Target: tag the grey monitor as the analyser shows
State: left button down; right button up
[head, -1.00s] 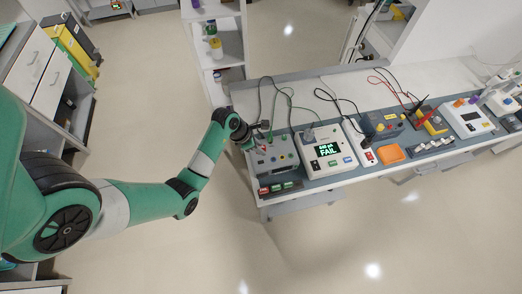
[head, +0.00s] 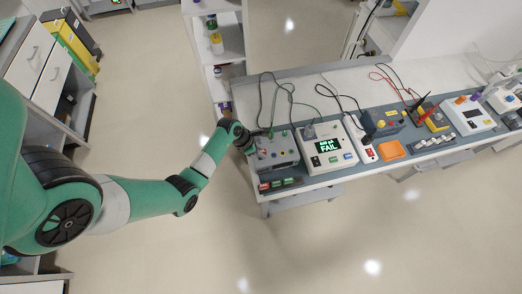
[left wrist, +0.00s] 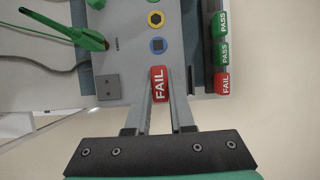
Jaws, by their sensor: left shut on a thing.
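The grey monitor (head: 275,152) stands at the left end of the bench, with a green lead clipped to it; its panel (left wrist: 185,45) fills the top middle of the left wrist view. The analyser (head: 329,148) beside it shows FAIL on its screen. My left gripper (left wrist: 160,92) is shut on a red FAIL tag (left wrist: 158,80) at the edge of the monitor's panel; I cannot tell whether the tag touches it. A small grey square plate (left wrist: 107,87) is on the monitor, left of the tag. My right gripper is not in view.
A tag rack (head: 278,187) at the bench's front edge holds one red FAIL tag (left wrist: 222,83) and green PASS tags (left wrist: 222,52). A red-switched power strip (head: 367,152), orange tray (head: 392,150) and other instruments stand to the right. Leads lie behind the monitor.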

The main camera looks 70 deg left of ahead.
pick_arm(q)
jog(key=shift+f+b, duration=0.6)
jog(key=shift+f, duration=0.3)
dwell(0.4)
dwell(0.5)
jog(key=c, duration=0.7)
grip_release()
jog(key=shift+r, duration=0.1)
jog(key=v, duration=1.1)
jog(key=shift+r+p, duration=0.2)
jog(key=shift+p, duration=0.25)
